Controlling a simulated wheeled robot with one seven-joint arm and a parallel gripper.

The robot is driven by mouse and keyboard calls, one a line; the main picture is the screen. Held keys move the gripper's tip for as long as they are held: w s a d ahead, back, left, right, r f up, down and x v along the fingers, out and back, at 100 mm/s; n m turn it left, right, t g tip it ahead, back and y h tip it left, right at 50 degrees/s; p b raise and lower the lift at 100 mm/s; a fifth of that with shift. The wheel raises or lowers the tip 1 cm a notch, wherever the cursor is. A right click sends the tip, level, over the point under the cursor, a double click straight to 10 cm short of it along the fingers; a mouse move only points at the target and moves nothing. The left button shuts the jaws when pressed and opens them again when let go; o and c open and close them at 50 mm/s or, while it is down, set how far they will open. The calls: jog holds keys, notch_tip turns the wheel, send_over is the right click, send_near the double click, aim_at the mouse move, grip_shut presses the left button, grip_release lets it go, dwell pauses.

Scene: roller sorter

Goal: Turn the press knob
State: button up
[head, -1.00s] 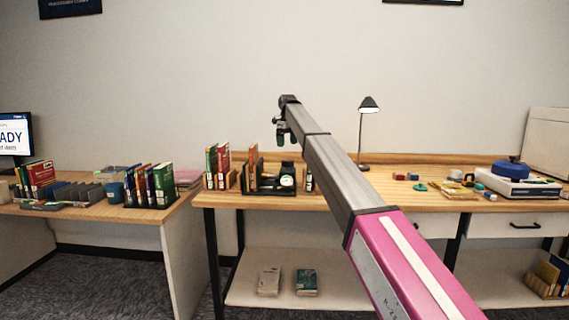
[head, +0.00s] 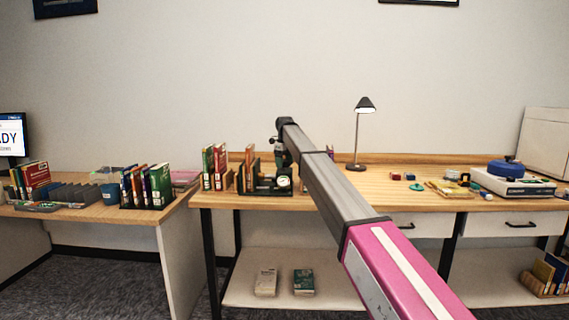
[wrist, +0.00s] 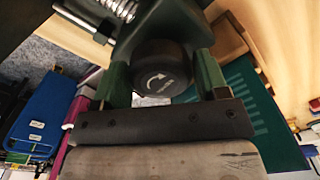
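The press (head: 268,188) is a dark green device with a white round dial, on the middle table beside upright books. In the wrist view its knob (wrist: 160,80) is a round black cap with a white curved arrow, facing my camera. My gripper (wrist: 163,72) has two green fingers, one on each side of the knob. They look spread around it; whether either one touches is not clear. In the head view my gripper (head: 281,158) is low over the press, and its fingertips and the knob are too small to make out.
Upright books (head: 214,167) stand close left of the press. A lamp (head: 358,135), small coloured blocks and a white device with a blue top (head: 513,180) are to the right. A metal spring (wrist: 120,8) shows above the knob. The tabletop right of the press is mostly clear.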

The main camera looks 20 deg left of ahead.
jog(key=c, duration=0.4)
jog(key=shift+n, duration=0.3)
